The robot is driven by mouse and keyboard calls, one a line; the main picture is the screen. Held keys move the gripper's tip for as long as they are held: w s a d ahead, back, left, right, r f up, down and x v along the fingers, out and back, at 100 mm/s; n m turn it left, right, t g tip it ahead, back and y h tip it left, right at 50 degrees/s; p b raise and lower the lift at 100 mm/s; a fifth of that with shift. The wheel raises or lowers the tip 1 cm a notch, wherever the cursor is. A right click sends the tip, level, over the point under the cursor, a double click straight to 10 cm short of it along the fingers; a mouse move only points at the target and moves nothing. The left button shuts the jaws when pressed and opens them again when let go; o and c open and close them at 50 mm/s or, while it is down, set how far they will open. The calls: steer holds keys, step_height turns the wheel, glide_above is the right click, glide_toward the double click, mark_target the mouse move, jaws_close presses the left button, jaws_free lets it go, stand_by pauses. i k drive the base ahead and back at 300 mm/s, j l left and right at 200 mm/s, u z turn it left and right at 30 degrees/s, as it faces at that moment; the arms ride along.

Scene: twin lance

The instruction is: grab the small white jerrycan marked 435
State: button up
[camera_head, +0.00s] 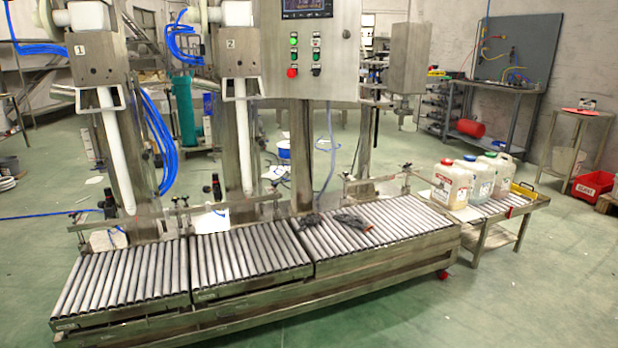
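Several white jerrycans stand upright in a row on the right-hand end of the roller line. The nearest jerrycan (452,188) has a red cap and a label with red on it. Behind it are a translucent jerrycan (478,183) with a blue cap and a whitish jerrycan (501,172) partly hidden by the others. The labels are too small to read, so I cannot tell which one is marked 435. My gripper is not in view.
A long roller conveyor (240,262) crosses the foreground, with dark gloves or rags (352,220) on it. A steel filling machine with a control box (310,52) stands behind. A red crate (591,187) sits at right. The green floor (540,300) at front right is clear.

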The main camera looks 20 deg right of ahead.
mark_target(481, 187)
steer(key=i+l+z, duration=0.25)
steer(key=i+z, duration=0.15)
steer(key=i, duration=0.15)
steer(key=i+l+z, duration=0.1)
steer(key=i+z, duration=0.35)
steer(key=i, duration=0.15)
steer(key=i+l+z, duration=0.1)
steer(key=i+z, duration=0.6)
steer(key=i+j+z, duration=0.15)
steer(key=i+z, duration=0.2)
steer(key=i+l+z, duration=0.1)
steer(key=i+z, duration=0.35)
steer(key=i, duration=0.15)
steer(key=i+j+z, duration=0.1)
steer(key=i+z, duration=0.35)
steer(key=i, duration=3.2)
steer(key=i+l, duration=0.1)
steer(key=i, duration=0.65)
steer(key=i+l+u, duration=0.15)
steer(key=i, duration=0.6)
steer(key=i+u, duration=0.4)
steer(key=i, duration=0.25)
steer(key=i+u, duration=0.4)
steer(key=i, duration=0.2)
steer(key=i+u, duration=0.25)
steer(key=i, duration=0.25)
steer(key=i+l+u, duration=0.25)
steer(key=i, duration=0.2)
